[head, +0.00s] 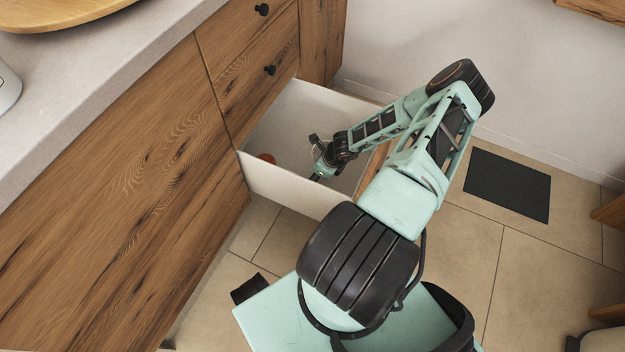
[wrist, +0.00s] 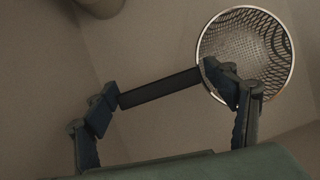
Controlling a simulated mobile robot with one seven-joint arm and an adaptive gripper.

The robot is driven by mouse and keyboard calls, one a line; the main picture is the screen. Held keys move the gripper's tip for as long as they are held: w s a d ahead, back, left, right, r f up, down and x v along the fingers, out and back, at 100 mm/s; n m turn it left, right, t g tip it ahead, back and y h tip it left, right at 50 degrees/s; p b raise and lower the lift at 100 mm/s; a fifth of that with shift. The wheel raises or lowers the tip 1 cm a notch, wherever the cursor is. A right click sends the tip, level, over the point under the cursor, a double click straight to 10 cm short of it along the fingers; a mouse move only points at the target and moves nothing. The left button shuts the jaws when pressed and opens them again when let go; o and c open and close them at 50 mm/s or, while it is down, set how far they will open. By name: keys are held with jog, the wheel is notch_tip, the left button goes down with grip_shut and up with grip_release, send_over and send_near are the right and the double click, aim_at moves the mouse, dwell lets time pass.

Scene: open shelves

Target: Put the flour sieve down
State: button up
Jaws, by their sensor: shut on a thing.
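The flour sieve (wrist: 246,48) shows in the wrist view as a round metal mesh bowl with a bright rim and a dark straight handle. My gripper (wrist: 168,88) is shut on the sieve; the handle spans between its two fingers, and the right finger overlaps the bowl's edge. In the head view my gripper (head: 317,162) points down inside an open pale drawer (head: 290,186). The sieve cannot be made out clearly in the head view. I cannot tell whether it touches the drawer floor.
A small reddish thing (head: 266,158) lies in the drawer left of my gripper. A rounded dull object (wrist: 98,5) shows at the wrist view's top edge. Drawer walls surround the gripper. The wooden cabinet (head: 130,180) and grey countertop (head: 90,90) stand to the left.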

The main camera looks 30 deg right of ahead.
notch_tip(320, 180, down, 4)
jog(key=shift+f+b, duration=0.25)
jog(key=shift+b, duration=0.55)
jog(key=o, duration=1.4)
jog(key=shift+o, duration=0.2)
jog(key=a+p+v, duration=0.1)
jog(key=p+v, duration=0.2)
jog(key=v, duration=0.4)
jog(key=shift+d+r, duration=0.35)
jog(key=shift+d, duration=0.2)
jog(key=shift+s, duration=0.1)
